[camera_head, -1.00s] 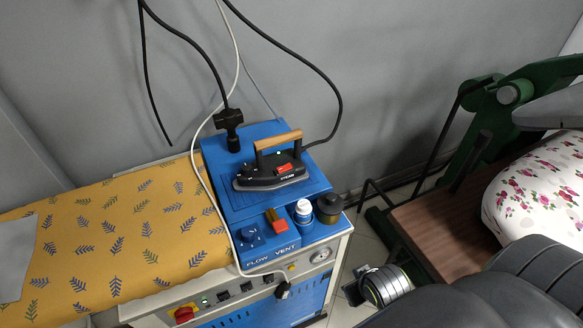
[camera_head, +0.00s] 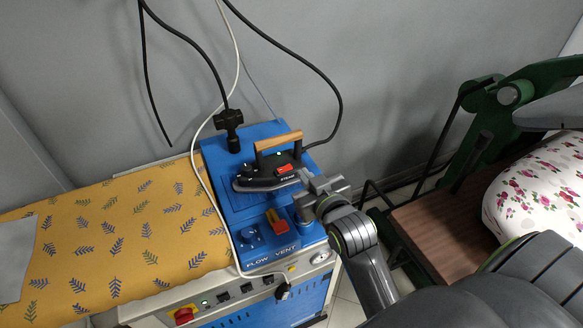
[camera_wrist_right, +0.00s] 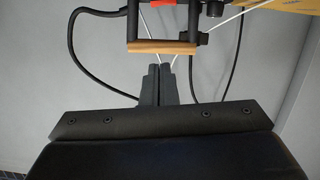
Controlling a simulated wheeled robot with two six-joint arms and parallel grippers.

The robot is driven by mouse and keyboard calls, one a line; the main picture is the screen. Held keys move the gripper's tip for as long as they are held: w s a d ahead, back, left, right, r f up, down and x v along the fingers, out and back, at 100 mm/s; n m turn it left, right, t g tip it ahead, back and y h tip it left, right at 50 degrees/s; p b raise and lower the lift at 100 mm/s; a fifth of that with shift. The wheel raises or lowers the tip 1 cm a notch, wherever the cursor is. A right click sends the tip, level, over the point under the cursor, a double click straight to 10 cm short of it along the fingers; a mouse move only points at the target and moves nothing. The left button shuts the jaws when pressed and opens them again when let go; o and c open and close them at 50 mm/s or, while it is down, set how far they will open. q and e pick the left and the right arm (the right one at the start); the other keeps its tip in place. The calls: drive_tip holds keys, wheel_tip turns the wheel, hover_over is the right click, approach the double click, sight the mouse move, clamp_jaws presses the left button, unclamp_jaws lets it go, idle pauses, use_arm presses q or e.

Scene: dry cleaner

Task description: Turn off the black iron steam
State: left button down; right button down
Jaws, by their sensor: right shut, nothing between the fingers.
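The black iron (camera_head: 258,182) rests on the blue top of the ironing station, with a wooden handle (camera_head: 278,143) and a red steam switch (camera_head: 285,168) on its side. A small green light shows near the handle. My right gripper (camera_head: 304,184) is shut and empty, just right of the iron. In the right wrist view, its closed fingers (camera_wrist_right: 158,68) point toward the wooden handle (camera_wrist_right: 162,47), and part of the red switch (camera_wrist_right: 162,3) shows at the top edge. I cannot tell whether the fingertips touch the iron. My left gripper is out of view.
A blue panel with a knob (camera_head: 250,233) and an orange-red switch (camera_head: 279,226) sits in front of the iron. A white cord runs down the station's left side. The yellow patterned board (camera_head: 130,230) is at left, a floral press (camera_head: 545,190) at right.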

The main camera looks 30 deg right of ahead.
drive_tip(key=shift+w, duration=0.1)
drive_tip(key=p, duration=0.2)
hover_over(285, 168)
drive_tip(key=s, duration=0.3)
wheel_tip(285, 168, down, 2)
drive_tip(key=f, duration=0.3)
drive_tip(key=shift+w+d+f, duration=0.2)
drive_tip(key=shift+f, duration=0.55)
drive_tip(key=shift+d+f+p, duration=0.1)
drive_tip(key=shift+p, duration=0.2)
